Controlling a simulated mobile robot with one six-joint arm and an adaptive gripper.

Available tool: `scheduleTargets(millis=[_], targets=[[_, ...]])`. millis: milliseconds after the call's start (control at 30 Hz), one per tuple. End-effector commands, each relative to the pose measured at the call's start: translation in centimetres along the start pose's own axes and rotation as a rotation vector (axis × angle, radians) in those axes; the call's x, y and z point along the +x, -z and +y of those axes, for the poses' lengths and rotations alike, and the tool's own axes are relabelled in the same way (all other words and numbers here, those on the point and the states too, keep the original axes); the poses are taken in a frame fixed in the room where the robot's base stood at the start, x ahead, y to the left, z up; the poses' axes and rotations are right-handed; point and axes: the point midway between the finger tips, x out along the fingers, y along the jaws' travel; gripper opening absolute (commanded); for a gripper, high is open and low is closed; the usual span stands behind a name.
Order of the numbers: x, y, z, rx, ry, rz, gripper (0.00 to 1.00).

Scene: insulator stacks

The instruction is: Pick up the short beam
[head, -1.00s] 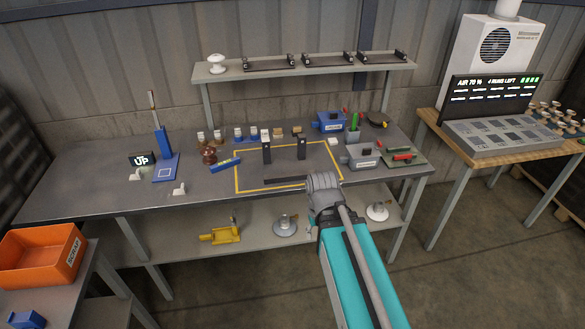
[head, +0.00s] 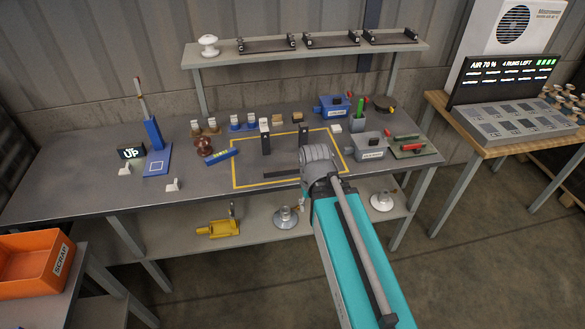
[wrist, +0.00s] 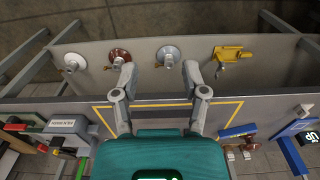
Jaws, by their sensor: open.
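A dark flat bar (head: 282,174), which looks like the short beam, lies along the front of the yellow outline (head: 235,165) on the bench in the head view. My arm hides its right end. I cannot make the bar out in the wrist view. My gripper (wrist: 159,76) is open and empty in the wrist view, its two fingers spread wide over the bench's front part. In the head view my wrist covers the fingers. Two dark posts, the left one (head: 265,140) with a white top, stand behind the bar inside the outline.
Three dark racks (head: 266,44) sit on the raised shelf. A blue vise (head: 330,106) and a grey vise (head: 370,146) stand right of the outline. A blue level (head: 221,157) lies left. The lower shelf holds a yellow tool (wrist: 230,54) and several discs.

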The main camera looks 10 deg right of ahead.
Motion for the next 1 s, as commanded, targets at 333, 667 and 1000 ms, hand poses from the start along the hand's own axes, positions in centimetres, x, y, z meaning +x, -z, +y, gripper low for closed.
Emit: scheduleTargets(millis=[333,667,1000], targets=[[0.0,0.3,0.0,-0.011,0.000,0.000,0.83],[-0.2,5.0,-0.7,-0.238,0.000,0.000,0.83],[-0.6,14.5,-0.7,-0.737,0.000,0.001,0.83]])
